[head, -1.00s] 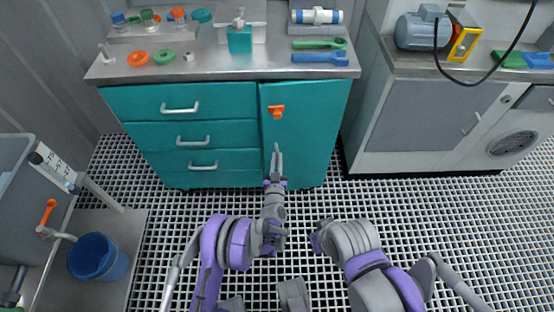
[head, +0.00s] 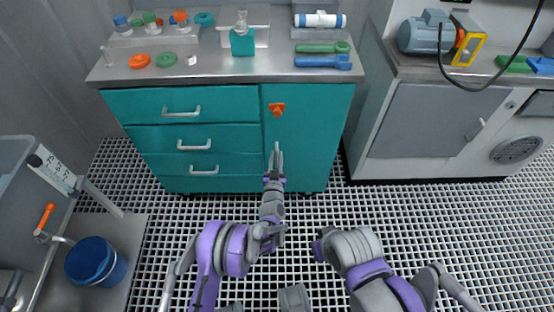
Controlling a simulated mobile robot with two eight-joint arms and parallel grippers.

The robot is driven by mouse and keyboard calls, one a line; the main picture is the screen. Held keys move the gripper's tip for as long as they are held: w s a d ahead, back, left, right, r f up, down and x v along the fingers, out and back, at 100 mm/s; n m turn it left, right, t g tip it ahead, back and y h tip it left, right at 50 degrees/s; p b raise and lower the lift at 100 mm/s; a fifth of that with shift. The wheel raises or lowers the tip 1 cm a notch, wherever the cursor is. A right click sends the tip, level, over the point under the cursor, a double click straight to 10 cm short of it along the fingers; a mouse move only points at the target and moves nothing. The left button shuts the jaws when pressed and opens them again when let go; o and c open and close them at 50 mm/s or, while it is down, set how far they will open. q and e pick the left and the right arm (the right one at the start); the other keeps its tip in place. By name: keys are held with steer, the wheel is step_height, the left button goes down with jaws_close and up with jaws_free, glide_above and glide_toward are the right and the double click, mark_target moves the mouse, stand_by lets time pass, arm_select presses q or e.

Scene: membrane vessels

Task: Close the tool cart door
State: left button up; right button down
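The tool cart (head: 190,138) is a teal cabinet with several drawers on the left and a teal door (head: 312,135) on the right. An orange latch (head: 277,109) sits near the door's upper left corner. The door looks flush or nearly flush with the front; a small gap cannot be ruled out. My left gripper (head: 275,158) points up the picture, in front of the door's lower left part. Its fingers show nearly edge-on, with nothing visible between them. Whether it touches the door is unclear. My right arm is at lower right; its gripper is not visible.
The cart's top (head: 215,65) holds rings, small jars and blue and green wrenches (head: 322,62). A grey cabinet (head: 430,125) stands right, with a pump on top. A blue bucket (head: 95,262) stands at lower left. The grated floor (head: 400,215) before the cart is open.

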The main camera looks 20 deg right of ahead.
arm_select(q)
steer(key=shift+s, duration=0.15)
steer(key=p+v, duration=0.1)
steer(key=v, duration=0.9)
steer(key=shift+s, duration=0.25)
steer(key=shift+w+a+r, duration=0.1)
steer(key=shift+a, duration=0.1)
